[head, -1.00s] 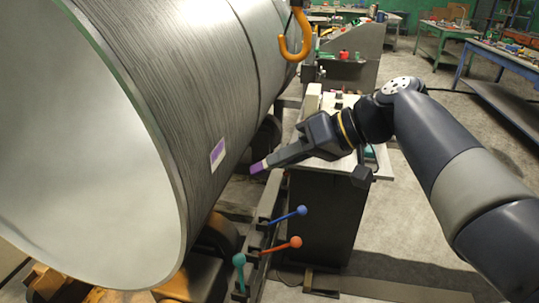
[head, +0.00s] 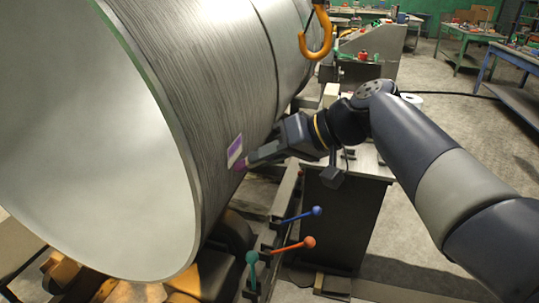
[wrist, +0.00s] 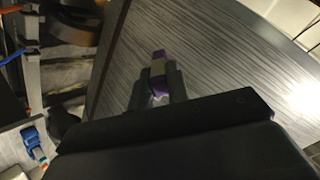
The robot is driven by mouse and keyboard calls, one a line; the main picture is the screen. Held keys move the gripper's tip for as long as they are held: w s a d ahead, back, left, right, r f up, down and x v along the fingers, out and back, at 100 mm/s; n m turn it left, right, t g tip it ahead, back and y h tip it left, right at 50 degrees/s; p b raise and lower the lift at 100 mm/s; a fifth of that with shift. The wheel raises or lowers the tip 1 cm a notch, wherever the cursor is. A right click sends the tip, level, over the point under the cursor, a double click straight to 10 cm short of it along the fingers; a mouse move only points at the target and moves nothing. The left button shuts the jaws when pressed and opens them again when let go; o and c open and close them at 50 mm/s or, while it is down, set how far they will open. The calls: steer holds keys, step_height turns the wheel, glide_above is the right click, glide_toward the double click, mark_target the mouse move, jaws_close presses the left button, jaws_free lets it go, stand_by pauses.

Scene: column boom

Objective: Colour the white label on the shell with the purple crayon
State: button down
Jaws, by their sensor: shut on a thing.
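The large grey cylindrical shell (head: 215,95) fills the left of the head view, its open end facing me. The white label (head: 235,150) is on its right side, with a purple patch over much of it and white edges showing. My gripper (head: 255,158) is shut on the purple crayon (head: 241,165), whose tip is at or very near the label's lower right edge. I cannot tell whether it touches. In the wrist view, the crayon (wrist: 158,62) stands between the fingers against the ribbed shell surface (wrist: 205,60); the label is not visible there.
Blue (head: 316,211), orange (head: 309,242) and green (head: 252,257) knobbed levers stand below the label. An orange hook (head: 318,40) hangs beside the shell. A dark cabinet (head: 345,215) stands below my arm. Open floor lies to the right.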

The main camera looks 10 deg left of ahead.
steer(key=shift+a, duration=0.75)
stand_by(0.3)
steer(key=shift+w, duration=0.15)
steer(key=shift+w+p, duration=1.8)
steer(key=shift+w, duration=2.45)
steer(key=shift+s+b, duration=2.15)
steer(key=shift+s, duration=2.25)
steer(key=d, duration=0.6)
steer(key=shift+s+b, duration=0.15)
steer(key=shift+b, duration=0.3)
